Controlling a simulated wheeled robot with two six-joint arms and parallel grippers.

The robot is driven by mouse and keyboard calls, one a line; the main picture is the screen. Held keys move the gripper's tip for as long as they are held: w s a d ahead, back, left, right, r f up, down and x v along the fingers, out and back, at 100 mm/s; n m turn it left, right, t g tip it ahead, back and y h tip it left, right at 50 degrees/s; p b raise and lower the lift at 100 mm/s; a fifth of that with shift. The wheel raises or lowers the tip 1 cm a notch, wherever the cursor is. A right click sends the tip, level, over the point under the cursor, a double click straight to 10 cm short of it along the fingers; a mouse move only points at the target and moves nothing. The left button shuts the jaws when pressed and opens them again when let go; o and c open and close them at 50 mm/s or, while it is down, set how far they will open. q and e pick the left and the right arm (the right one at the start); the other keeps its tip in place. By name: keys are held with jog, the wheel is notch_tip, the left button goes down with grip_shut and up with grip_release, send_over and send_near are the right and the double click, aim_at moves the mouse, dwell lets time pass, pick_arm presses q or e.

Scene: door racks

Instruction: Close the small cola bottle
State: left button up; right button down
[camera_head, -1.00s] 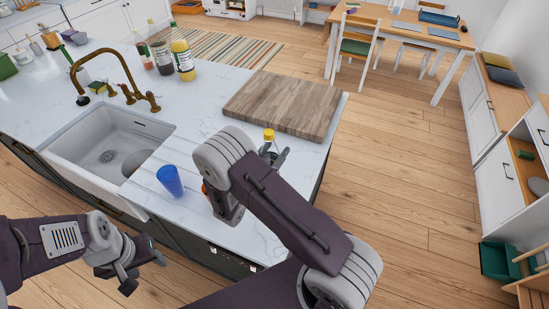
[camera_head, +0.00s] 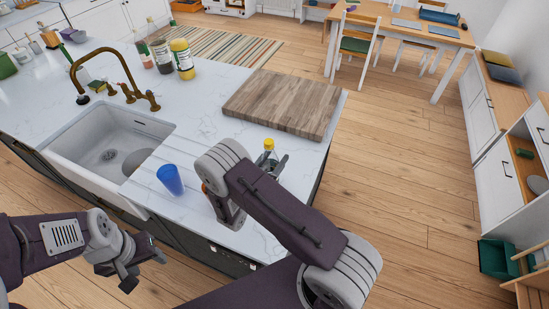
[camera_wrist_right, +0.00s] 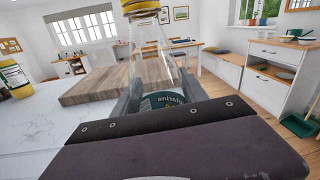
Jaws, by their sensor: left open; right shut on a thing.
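My right gripper (camera_head: 271,160) is shut on a clear, see-through bottle (camera_wrist_right: 160,70) with a dark label, over the front part of the counter. The bottle looks close to upright. Its yellow cap (camera_head: 269,144) shows above the fingers, and a yellow cap or neck ring (camera_wrist_right: 139,6) is cut off at the top of the right wrist view. I cannot tell whether the cap is tight or whether the bottle touches the counter. A dark bottle (camera_head: 160,57) stands at the back of the counter. My left gripper (camera_head: 130,273) is open and empty, low in front of the counter.
A blue cup (camera_head: 171,180) stands on the counter left of my right arm. The wooden board (camera_head: 285,100) lies just behind the held bottle. The sink (camera_head: 100,150) is at left. A yellow bottle (camera_head: 182,60) and another bottle (camera_head: 141,48) flank the dark one.

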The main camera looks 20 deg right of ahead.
jog(key=c, duration=0.6)
grip_release()
jog(key=shift+w+f, duration=0.1)
jog(key=shift+a+r, duration=0.1)
jog(key=shift+r, duration=0.15)
jog(key=b+v, duration=0.3)
jog(key=v, duration=0.8)
jog(key=shift+a, duration=0.1)
jog(key=shift+s+a, duration=0.2)
jog(key=shift+s, duration=0.2)
